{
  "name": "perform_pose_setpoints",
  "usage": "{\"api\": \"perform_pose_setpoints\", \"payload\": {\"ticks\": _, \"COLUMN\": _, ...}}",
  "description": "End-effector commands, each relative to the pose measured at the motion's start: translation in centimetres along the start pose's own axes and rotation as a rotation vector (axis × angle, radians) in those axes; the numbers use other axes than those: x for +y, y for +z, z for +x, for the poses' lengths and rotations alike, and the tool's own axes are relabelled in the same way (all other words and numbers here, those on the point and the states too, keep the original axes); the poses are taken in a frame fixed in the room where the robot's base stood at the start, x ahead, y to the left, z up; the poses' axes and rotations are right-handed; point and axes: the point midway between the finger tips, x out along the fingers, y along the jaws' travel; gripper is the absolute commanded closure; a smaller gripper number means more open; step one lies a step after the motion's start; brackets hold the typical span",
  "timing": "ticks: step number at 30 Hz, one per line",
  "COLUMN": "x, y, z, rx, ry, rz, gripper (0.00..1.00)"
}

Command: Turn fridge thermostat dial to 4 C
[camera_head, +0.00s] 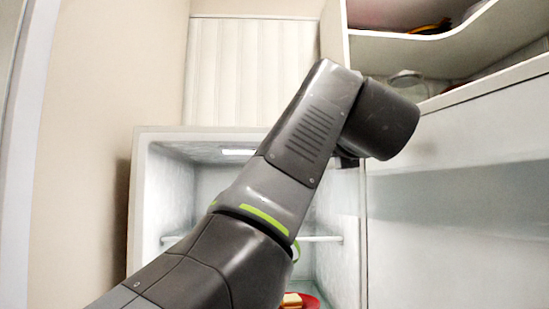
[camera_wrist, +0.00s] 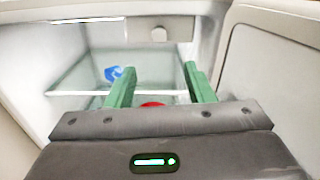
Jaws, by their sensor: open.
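The open fridge (camera_head: 140,215) stands behind my arm in the head view. In the wrist view, the round pale thermostat dial (camera_wrist: 159,34) sits on a light panel (camera_wrist: 183,28) at the top of the fridge interior. Its markings and setting are too small to read. My gripper (camera_wrist: 160,68) shows two green fingers spread apart with nothing between them. They point into the fridge, and the dial appears above and between the fingertips, apart from them. In the head view my arm hides the dial, and the gripper cannot be clearly made out.
The fridge door (camera_head: 455,235) is open on the right. A shelf (camera_wrist: 150,94) crosses the interior, with a blue item (camera_wrist: 115,73) at its left. A red plate (camera_head: 312,302) with food lies low inside. A lit lamp (camera_head: 238,152) is at the top. Shelving (camera_head: 440,50) hangs upper right.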

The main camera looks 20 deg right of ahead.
Motion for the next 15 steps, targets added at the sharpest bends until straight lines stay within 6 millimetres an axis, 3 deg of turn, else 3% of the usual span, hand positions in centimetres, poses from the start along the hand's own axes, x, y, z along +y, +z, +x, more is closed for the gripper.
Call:
{"api": "perform_pose_setpoints", "payload": {"ticks": 8, "x": 0.0, "y": 0.0, "z": 1.1, "rx": 0.0, "ry": 0.004, "rz": 0.085, "gripper": 0.52}}
{"api": "perform_pose_setpoints", "payload": {"ticks": 15, "x": 0.1, "y": 0.1, "z": 4.3, "rx": 0.001, "ry": 0.007, "rz": 0.083, "gripper": 0.52}}
